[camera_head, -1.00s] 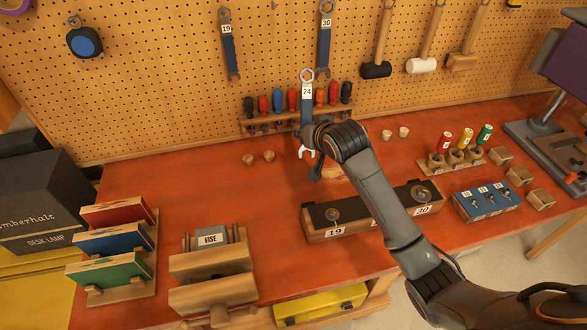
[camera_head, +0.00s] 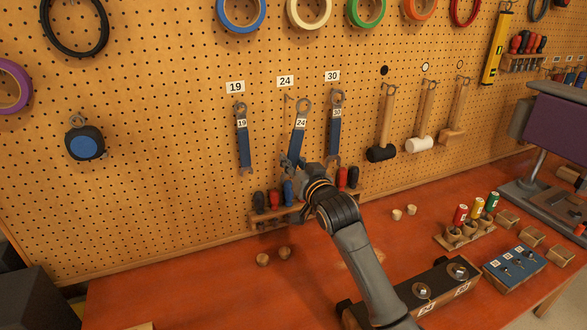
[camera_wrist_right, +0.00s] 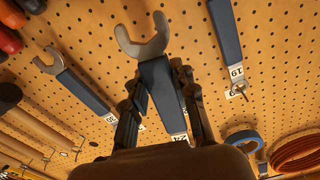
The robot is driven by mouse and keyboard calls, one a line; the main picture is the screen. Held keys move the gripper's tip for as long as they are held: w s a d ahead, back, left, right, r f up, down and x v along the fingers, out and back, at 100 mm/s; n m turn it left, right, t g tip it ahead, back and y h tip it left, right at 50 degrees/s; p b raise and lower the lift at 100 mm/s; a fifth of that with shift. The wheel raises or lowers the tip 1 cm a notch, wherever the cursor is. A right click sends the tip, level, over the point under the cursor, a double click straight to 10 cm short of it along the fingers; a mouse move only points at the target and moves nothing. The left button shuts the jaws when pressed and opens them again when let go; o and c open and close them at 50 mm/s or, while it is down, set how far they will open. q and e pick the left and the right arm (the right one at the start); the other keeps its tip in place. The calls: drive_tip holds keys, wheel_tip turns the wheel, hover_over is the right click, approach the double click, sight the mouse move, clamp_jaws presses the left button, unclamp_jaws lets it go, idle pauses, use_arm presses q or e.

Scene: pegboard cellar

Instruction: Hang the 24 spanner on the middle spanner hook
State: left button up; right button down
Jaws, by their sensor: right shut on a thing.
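The 24 spanner (camera_head: 298,141) has a blue handle, a white 24 tag and grey ends. My right gripper (camera_head: 301,172) is shut on its handle, low down, in front of the pegboard. The spanner is tilted, its ring end up and leaning right. The middle spanner hook (camera_head: 287,98) sits below the 24 label (camera_head: 285,81); the ring shows just right of it, and I cannot tell the depth between them. In the right wrist view the spanner (camera_wrist_right: 158,90) lies between the fingers, open jaw at the picture's top. My left gripper is not in view.
The 19 spanner (camera_head: 243,145) hangs to the left and the 30 spanner (camera_head: 335,125) hangs close on the right. A rack of screwdrivers (camera_head: 264,216) stands below, partly hidden by my gripper. Mallets (camera_head: 381,153) hang further right. The red bench (camera_head: 210,290) lies beneath.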

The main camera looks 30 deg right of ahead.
sight(275, 146)
drive_tip(key=shift+w+a, duration=0.1)
drive_tip(key=shift+w, duration=0.3)
drive_tip(key=shift+w+d+f+b, duration=0.15)
drive_tip(key=shift+w+b, duration=0.85)
drive_tip(key=shift+w, duration=0.5)
drive_tip(key=shift+w+d+f+b, duration=0.1)
drive_tip(key=shift+w+b, duration=0.85)
drive_tip(key=shift+w, duration=0.5)
drive_tip(key=shift+w+f, duration=0.2)
drive_tip(key=shift+w, duration=0.35)
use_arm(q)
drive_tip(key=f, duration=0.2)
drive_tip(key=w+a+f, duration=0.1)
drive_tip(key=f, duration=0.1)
use_arm(e)
drive_tip(key=shift+w+f, duration=0.1)
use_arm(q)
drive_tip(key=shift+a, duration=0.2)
